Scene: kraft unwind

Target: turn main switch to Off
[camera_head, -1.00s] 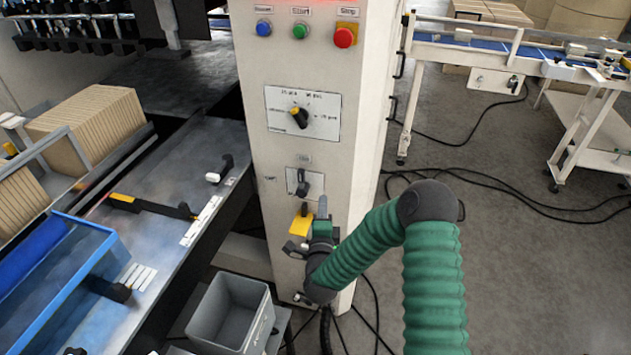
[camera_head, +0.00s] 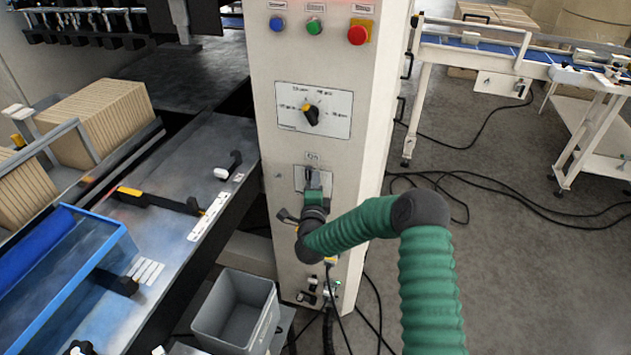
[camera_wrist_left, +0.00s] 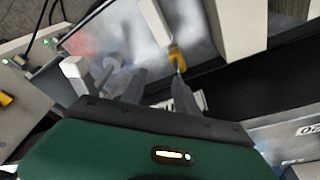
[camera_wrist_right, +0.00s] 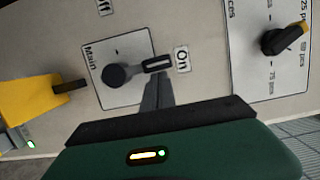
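The main switch shows in the right wrist view as a black rotary knob (camera_wrist_right: 117,75) on a white plate, labelled "Main". Its handle points toward the "On" label (camera_wrist_right: 182,59). The "Off" label is partly cut off at the top edge. My right gripper (camera_wrist_right: 157,82) has its fingers together, at the handle's end; I cannot tell whether they touch it. In the head view the right gripper (camera_head: 313,181) is in front of the switch plate (camera_head: 299,178) and hides most of the knob. My left gripper (camera_wrist_left: 158,84) has its fingers apart, with nothing held between them.
A selector dial (camera_head: 311,115) and the blue, green and red buttons (camera_head: 357,32) are above on the cabinet (camera_head: 345,150). A yellow part with a black lever (camera_wrist_right: 35,98) is beside the switch. A grey bin (camera_head: 235,312) stands below left. Cables lie on the floor at right.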

